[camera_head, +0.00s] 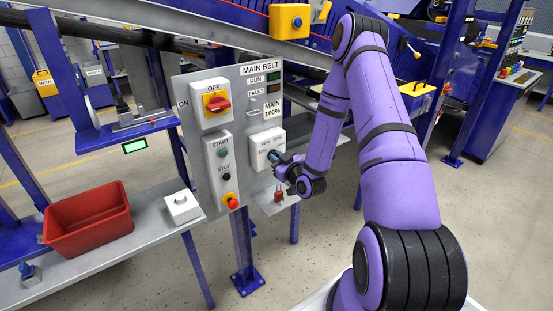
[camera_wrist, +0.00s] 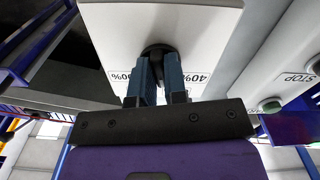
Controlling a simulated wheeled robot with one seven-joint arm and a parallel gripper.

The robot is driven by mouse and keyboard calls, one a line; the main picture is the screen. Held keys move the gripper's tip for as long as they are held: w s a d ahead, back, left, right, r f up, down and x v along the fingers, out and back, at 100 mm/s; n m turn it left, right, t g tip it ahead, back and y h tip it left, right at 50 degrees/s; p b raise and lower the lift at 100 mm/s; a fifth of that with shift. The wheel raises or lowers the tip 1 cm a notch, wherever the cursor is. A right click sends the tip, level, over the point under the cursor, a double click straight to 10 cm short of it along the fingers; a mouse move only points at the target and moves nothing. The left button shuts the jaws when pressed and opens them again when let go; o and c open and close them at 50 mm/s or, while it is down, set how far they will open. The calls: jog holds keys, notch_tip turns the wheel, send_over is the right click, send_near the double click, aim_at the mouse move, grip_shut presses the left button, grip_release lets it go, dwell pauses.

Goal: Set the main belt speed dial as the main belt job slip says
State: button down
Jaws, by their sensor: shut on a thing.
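The main belt panel (camera_head: 188,100) stands upright at the centre of the head view. Its job slip (camera_head: 272,109) reads MAIN 100%. Below the slip is the white speed dial box (camera_head: 264,143), with small percent labels on its face. My gripper (camera_head: 274,157) is at the front of this box. In the wrist view, the blue fingers of my gripper (camera_wrist: 160,70) are shut on the black dial knob (camera_wrist: 157,50). A 40% label (camera_wrist: 199,77) shows right of the fingers and a label ending in 00% left of them. The knob's pointer is hidden.
The OFF switch (camera_head: 217,104), START button (camera_head: 223,153) and red stop button (camera_head: 232,203) are left of the dial. A red padlock-like item (camera_head: 279,195) is just below my gripper. A red bin (camera_head: 88,218) and white button box (camera_head: 182,206) sit on the left bench.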

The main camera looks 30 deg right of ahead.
jog(key=shift+m, duration=7)
jog(key=shift+s+f, duration=0.1)
jog(key=c, duration=1.2)
grip_release()
jog(key=shift+o, duration=0.2)
jog(key=shift+s, duration=0.1)
jog(key=s, duration=1)
jog(key=shift+s+d, duration=0.15)
jog(key=shift+s, duration=0.15)
jog(key=shift+w, duration=0.1)
